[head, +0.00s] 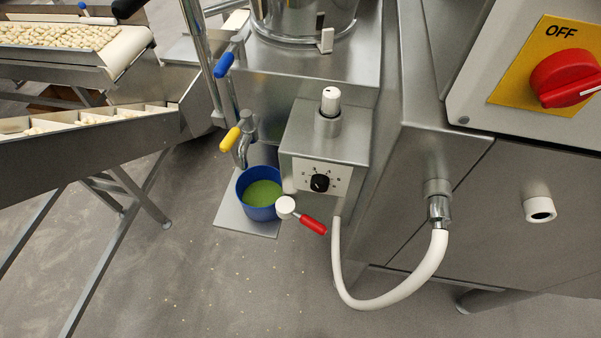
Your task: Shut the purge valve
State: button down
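No label marks the purge valve. A yellow-handled valve (230,140) sits on a metal spout above a blue bucket (258,206) holding green liquid. Its handle slants down to the left. A blue-handled valve (224,65) is higher on the pipe beside it, its handle also slanting. A red lever (313,225) extends down and right from a white round fitting (286,206) beside the bucket. Whether any of these valves is open or shut I cannot tell. No flow is clearly visible. My gripper is not in view.
A black dial (319,183) is on the steel box, with a white hose (400,290) looping to the cabinet. A red OFF switch (566,78) is at right. Conveyors with pasta (60,37) stand at left. The grey floor (150,270) at lower left is mostly clear.

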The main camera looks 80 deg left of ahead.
aim_at(247, 122)
jog(key=u, duration=2.1)
